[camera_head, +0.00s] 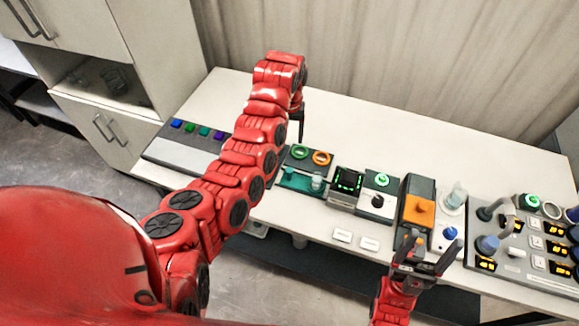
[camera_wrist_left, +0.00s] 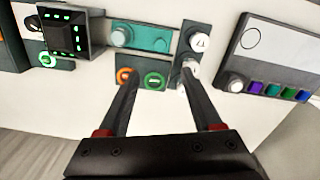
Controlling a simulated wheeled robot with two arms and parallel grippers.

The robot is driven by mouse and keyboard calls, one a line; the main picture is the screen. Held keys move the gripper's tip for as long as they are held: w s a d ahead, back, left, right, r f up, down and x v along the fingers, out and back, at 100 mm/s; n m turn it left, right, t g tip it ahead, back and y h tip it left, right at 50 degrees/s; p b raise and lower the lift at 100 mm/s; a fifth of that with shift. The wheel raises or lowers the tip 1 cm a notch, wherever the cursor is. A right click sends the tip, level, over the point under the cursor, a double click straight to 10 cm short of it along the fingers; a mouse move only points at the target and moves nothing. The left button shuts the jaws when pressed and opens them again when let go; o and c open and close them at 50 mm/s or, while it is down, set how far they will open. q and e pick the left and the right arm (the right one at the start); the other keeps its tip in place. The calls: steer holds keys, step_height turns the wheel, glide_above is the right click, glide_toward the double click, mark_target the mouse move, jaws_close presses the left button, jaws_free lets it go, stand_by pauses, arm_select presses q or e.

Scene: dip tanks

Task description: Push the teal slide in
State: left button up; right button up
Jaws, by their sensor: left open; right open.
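The teal slide (camera_head: 294,181) lies in a dark unit near the middle of the table, beside a green ring and an orange ring. In the left wrist view the teal slide (camera_wrist_left: 142,38) shows as a teal strip with round knobs, beyond the fingertips. My left gripper (camera_head: 299,122) is behind that unit in the head view, partly hidden by my arm. In the left wrist view my left gripper (camera_wrist_left: 162,74) is open and empty, its fingers pointing at the rings and a white-knobbed unit. My right gripper (camera_head: 430,253) is open and empty at the table's front edge.
A grey panel with coloured buttons (camera_head: 190,140) lies left. A dark green-lit box (camera_head: 347,183), a unit with an orange block (camera_head: 417,210) and a panel with displays (camera_head: 520,240) stand right. The table's back (camera_head: 420,135) is clear.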

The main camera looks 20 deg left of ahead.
arm_select(q)
step_height(320, 180, down, 2)
steer(key=b, duration=0.7)
glide_above(290, 169)
step_height(290, 169, down, 9)
steer(key=shift+r, duration=0.1)
step_height(290, 169, down, 4)
steer(key=shift+s+f+p, duration=0.1)
steer(key=shift+p, duration=0.95)
steer(key=shift+f, duration=0.85)
jaws_close()
